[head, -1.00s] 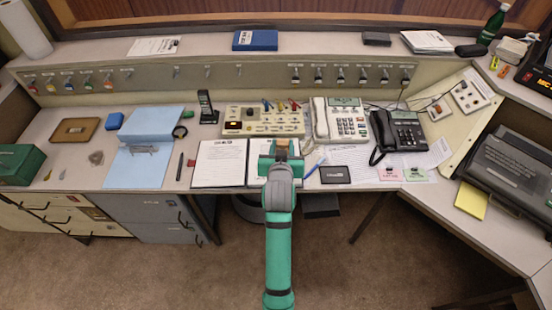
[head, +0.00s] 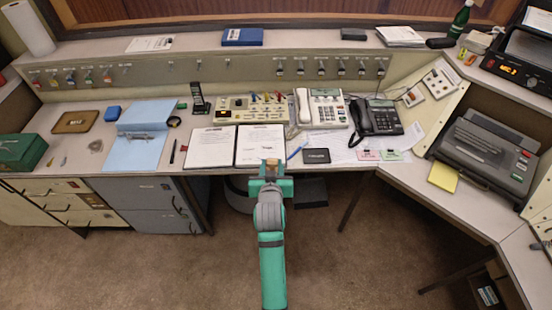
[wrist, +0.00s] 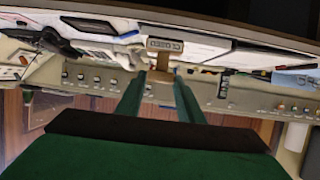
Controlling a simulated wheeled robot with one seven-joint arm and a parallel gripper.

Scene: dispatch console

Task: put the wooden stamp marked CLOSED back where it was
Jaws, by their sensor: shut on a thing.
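My gripper (head: 270,167) is shut on the wooden stamp (head: 271,161), just in front of the desk's front edge, below the open white pages. The wrist view, which is upside down, shows the stamp (wrist: 162,57) between the two green fingers of my gripper (wrist: 161,78). Its wide end has a small lettered plate (wrist: 165,45) that seems to read CLOSED, inverted. In the head view the stamp is small and partly hidden by the gripper.
The white pages (head: 212,148) lie on the desk (head: 190,110). Right of them are a flat black pad (head: 315,156), a white phone (head: 322,108) and a black phone (head: 378,117). A blue folder (head: 137,150) and brown tray (head: 75,121) are left. Open floor lies in front.

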